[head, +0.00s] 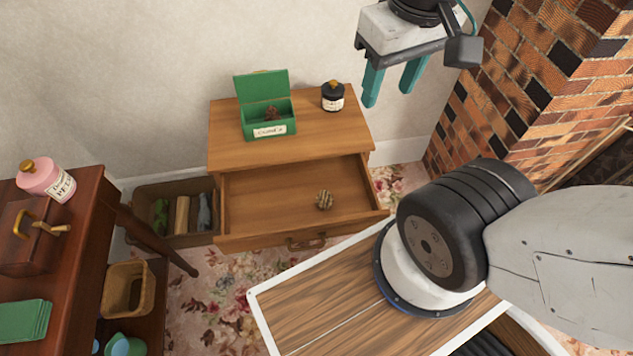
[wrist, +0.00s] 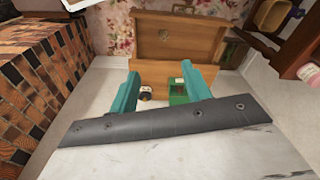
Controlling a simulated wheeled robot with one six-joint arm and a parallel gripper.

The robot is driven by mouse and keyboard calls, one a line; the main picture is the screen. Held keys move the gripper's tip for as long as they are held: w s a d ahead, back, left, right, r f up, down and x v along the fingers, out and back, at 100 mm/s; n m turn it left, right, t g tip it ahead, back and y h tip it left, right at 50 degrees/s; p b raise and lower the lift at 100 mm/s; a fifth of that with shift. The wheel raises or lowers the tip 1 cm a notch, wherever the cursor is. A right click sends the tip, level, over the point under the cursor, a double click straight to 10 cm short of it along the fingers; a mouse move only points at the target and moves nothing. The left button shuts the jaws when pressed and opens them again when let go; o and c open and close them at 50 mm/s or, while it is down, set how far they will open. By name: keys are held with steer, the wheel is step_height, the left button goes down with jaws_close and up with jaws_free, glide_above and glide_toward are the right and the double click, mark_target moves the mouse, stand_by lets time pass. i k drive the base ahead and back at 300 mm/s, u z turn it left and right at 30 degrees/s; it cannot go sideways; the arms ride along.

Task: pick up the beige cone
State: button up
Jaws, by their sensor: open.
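The beige cone (head: 324,200), striped with darker bands, lies in the open drawer (head: 270,195) of a wooden cabinet, toward the drawer's right part. In the wrist view a tiny shape in the drawer (wrist: 180,36) may be the cone, but it is too small to be sure. My gripper (head: 388,92) has teal fingers and is open and empty. It hangs in the air above and to the right of the cabinet, well apart from the cone. In the wrist view the fingers (wrist: 160,70) frame the cabinet top.
A green box (head: 270,129) with its lid up holds a brown cone (head: 271,114). A dark jar (head: 332,96) stands beside it on the cabinet top. A brick fireplace (head: 530,80) rises at right. A dark table (head: 75,260) with a pink jar (head: 45,180) stands at left.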

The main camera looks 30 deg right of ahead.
mark_target(324, 199)
steer(key=z, duration=1.45)
steer(key=k, duration=0.85)
steer(key=u, duration=1.35)
steer(key=i, duration=0.5)
steer(key=u, duration=0.05)
